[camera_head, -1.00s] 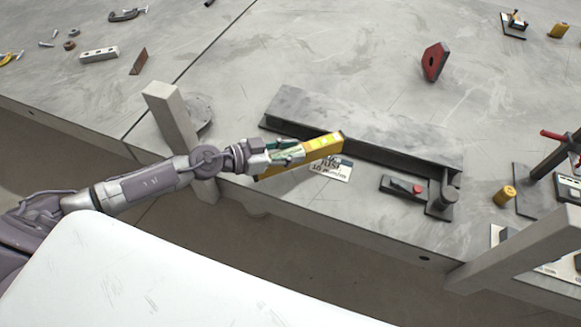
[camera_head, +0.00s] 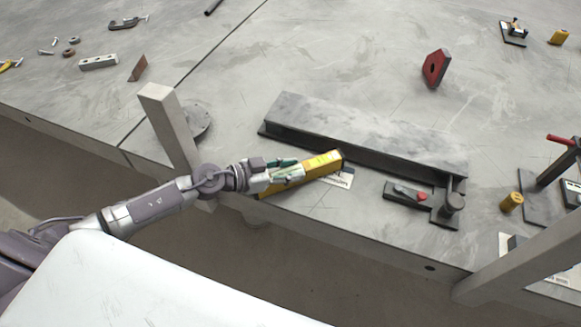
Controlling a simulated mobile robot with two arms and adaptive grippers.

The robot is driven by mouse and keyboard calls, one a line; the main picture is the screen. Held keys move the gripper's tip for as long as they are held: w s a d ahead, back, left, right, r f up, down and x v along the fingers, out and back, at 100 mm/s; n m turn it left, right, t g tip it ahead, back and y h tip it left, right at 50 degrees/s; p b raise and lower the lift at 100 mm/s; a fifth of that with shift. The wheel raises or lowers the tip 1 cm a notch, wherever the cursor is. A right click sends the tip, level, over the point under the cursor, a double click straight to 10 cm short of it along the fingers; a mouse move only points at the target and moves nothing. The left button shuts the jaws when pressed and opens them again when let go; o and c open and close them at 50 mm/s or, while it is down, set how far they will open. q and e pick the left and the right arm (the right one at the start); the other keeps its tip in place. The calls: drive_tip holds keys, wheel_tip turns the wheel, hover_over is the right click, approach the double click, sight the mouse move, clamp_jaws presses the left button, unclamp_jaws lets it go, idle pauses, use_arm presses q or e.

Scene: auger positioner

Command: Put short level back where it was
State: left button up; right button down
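The short level, a yellow bar (camera_head: 322,163), is in my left gripper (camera_head: 285,173) near the front edge of the table. The gripper's fingers are closed around its left part and hide some of it. The level points to the right, just in front of the long grey steel beam (camera_head: 360,138). I cannot tell whether its underside touches the tabletop. A white label card (camera_head: 341,178) lies on the table, partly hidden by the level's right end. My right gripper is not in view.
A grey post (camera_head: 168,125) stands just behind my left wrist. A black clamp with a red knob (camera_head: 421,197) sits right of the card, with a brass cylinder (camera_head: 511,202) beyond it. A red magnet block (camera_head: 435,67) stands farther back. The table behind the beam is mostly clear.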

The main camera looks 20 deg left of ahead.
use_arm(q)
drive_tip(key=o, duration=0.4)
drive_tip(key=shift+a+r, duration=0.1)
drive_tip(key=shift+r, duration=0.55)
drive_tip(key=v, duration=0.3)
drive_tip(key=b+v, duration=0.1)
drive_tip(key=v, duration=0.5)
drive_tip(key=shift+s+a+f+b, duration=0.15)
drive_tip(key=shift+s+f+b, duration=0.05)
drive_tip(key=shift+s+b, duration=0.2)
drive_tip(key=shift+r+v, duration=0.25)
drive_tip(key=shift+v, duration=0.85)
